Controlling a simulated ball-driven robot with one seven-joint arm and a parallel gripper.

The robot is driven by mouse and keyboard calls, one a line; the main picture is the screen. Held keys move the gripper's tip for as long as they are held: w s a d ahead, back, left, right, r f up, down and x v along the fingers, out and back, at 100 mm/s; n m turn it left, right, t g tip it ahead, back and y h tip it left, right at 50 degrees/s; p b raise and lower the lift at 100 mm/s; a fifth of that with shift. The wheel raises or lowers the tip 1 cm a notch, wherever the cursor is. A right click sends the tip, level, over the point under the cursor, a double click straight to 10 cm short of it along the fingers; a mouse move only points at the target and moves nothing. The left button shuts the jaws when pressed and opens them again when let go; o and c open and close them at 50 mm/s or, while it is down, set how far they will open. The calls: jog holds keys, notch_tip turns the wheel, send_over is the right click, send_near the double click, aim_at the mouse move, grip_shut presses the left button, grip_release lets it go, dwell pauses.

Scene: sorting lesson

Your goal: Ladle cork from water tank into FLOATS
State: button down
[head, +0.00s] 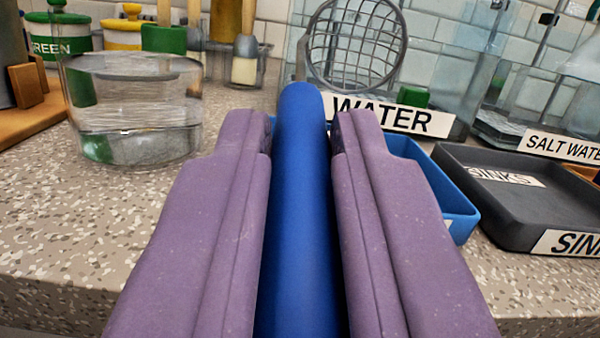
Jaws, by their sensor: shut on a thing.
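My gripper (298,125) is shut on the blue handle (298,220) of a ladle, its purple fingers on either side. The ladle's round wire basket (356,45) shows beyond the handle, in front of or over the clear water tank (440,65); I cannot tell which. The tank has a WATER label (395,115). A green block (414,97) shows beside that label. A blue tray (458,200) lies behind my right finger, mostly hidden, and no FLOATS label is readable. I cannot make out any cork.
A dark grey SINKS tray (510,205) stands at the right, with a SALT WATER tank (497,125) behind it. A round glass vessel of water (135,105) stands at the left. Jars and brushes line the back. The speckled counter (70,220) is clear at the front left.

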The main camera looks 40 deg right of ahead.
jog(key=shift+r, duration=0.1)
jog(key=shift+r+p, duration=2.1)
jog(key=shift+r, duration=1.35)
